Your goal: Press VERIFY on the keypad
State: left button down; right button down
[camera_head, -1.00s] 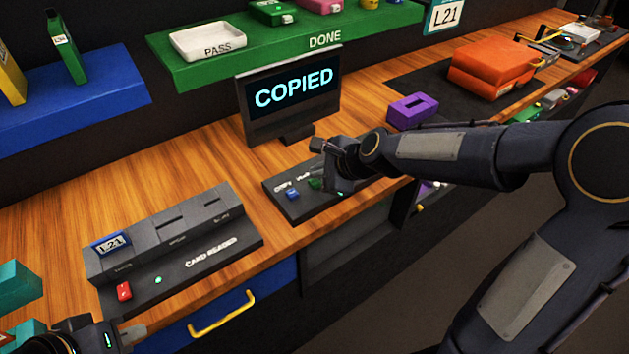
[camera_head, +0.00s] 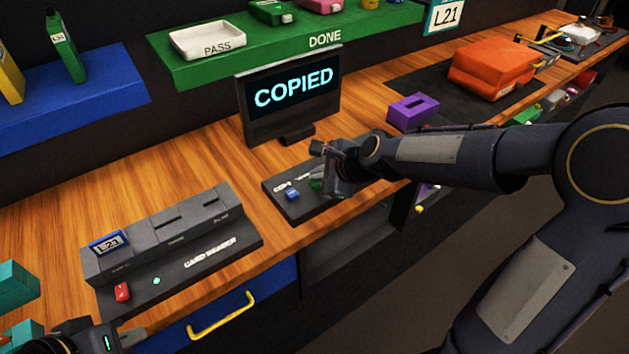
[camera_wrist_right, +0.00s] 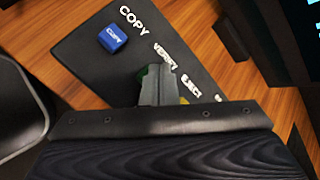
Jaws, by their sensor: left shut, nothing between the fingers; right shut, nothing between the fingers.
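The keypad (camera_head: 283,203) is a dark slab on the wooden bench below the screen. It carries a blue COPY button (camera_head: 292,194), which also shows in the right wrist view (camera_wrist_right: 112,38). A green button (camera_head: 315,183) is partly hidden behind my right gripper (camera_head: 330,180). In the right wrist view the closed fingers (camera_wrist_right: 158,85) are over the keypad just below the VERIFY label and cover most of the green button. I cannot tell whether they touch it. My left gripper (camera_head: 132,337) is shut and empty at the bottom left.
The screen (camera_head: 293,90) reads COPIED. A card reader (camera_head: 180,250) with a red button and an L21 card stands at left. A purple block (camera_head: 412,109) and an orange case (camera_head: 493,66) lie to the right. Bare wood lies between the reader and screen.

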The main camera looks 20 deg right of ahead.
aim_at(319, 184)
jog(key=shift+f, duration=0.25)
dwell(0.4)
jog(key=shift+r+p, duration=0.85)
jog(key=shift+r, duration=0.15)
notch_tip(319, 184, up, 5)
jog(key=p, duration=0.5)
dwell(0.4)
